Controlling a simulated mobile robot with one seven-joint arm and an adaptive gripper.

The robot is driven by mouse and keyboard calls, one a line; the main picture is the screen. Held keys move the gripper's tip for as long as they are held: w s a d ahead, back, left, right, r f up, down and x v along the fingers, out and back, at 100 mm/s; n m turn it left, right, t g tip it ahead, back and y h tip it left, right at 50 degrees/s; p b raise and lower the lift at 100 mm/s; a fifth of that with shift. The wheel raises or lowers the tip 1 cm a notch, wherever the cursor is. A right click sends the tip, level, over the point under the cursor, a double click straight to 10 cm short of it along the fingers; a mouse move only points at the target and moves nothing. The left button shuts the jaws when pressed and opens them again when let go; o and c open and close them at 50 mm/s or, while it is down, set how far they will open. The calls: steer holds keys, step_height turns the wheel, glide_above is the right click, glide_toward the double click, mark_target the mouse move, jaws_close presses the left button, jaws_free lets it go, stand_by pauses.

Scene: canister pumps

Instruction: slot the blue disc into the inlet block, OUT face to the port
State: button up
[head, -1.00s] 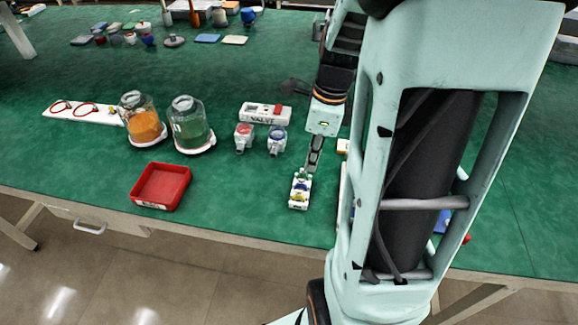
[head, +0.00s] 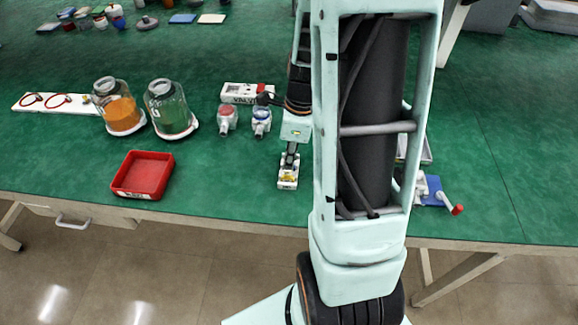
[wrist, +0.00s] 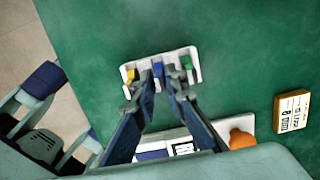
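A small white holder (wrist: 132,70) stands on the green table below my gripper, with a yellow disc (wrist: 131,76), a blue disc (wrist: 158,69) and a green disc (wrist: 187,63) in a row. The holder also shows in the head view (head: 288,184). My gripper (wrist: 161,78) points down at the holder's middle, its fingertips on either side of the blue disc. A gap shows between the fingers and the disc, so they look open. I cannot make out the OUT face. I cannot pick out the inlet block with certainty.
Left of my arm stand a red-capped unit (head: 227,117), a blue-capped unit (head: 261,120), a white box marked VALVE (head: 240,98), two jars and a red tray (head: 143,193). A cranked fixture on a blue base (head: 433,190) is at right.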

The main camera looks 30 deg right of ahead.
steer(key=shift+f, duration=0.4)
steer(key=shift+c, duration=0.6)
jaws_close()
steer(key=shift+r, duration=0.2)
